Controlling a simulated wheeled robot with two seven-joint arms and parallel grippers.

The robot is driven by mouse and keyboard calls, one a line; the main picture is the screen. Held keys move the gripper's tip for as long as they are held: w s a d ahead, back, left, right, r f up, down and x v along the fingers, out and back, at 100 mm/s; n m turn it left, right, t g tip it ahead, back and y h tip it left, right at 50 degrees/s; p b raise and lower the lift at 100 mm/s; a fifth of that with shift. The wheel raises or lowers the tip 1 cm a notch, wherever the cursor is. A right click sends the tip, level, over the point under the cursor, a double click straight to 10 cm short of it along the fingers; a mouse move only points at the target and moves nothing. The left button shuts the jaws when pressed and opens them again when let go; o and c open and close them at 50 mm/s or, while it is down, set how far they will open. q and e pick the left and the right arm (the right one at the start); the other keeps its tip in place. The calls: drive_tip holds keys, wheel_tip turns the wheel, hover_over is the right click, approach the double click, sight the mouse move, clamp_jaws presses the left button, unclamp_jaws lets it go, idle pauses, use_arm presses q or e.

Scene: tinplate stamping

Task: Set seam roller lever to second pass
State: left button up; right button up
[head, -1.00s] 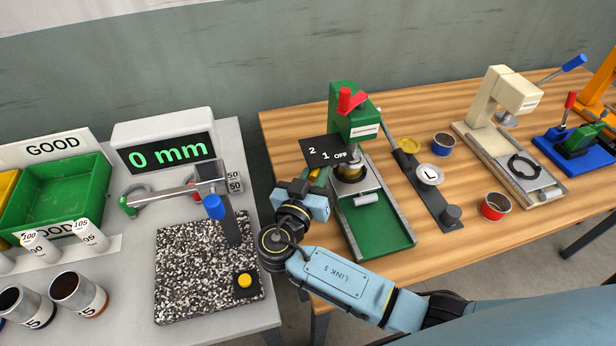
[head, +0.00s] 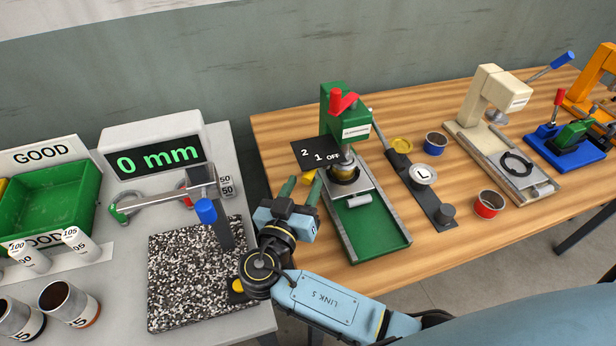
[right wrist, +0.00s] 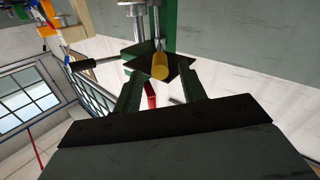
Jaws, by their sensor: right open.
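The green seam roller (head: 345,120) stands on the wooden bench with a red handle on top. Its black plate (head: 306,150) reads 2, 1 and OFF from left to right. A yellow lever knob (head: 312,175) shows just below the plate; which mark it stands at I cannot tell for sure. My right gripper (head: 301,186) is open, its green fingers pointing up toward the plate from the near left. In the right wrist view the yellow knob (right wrist: 160,66) shows ahead of the gap between the open fingers (right wrist: 160,88). My left gripper is not in view.
A grey table on the left holds a gauge (head: 160,158) reading 0 mm, a speckled plate (head: 190,280) and a green bin (head: 45,205). Right of the roller are a dark strip (head: 425,195), small tins and a cream press (head: 490,105). My right forearm crosses the table gap.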

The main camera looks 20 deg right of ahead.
drive_tip(key=b+v, duration=0.1)
drive_tip(key=v, duration=0.8)
drive_tip(key=shift+s, duration=0.1)
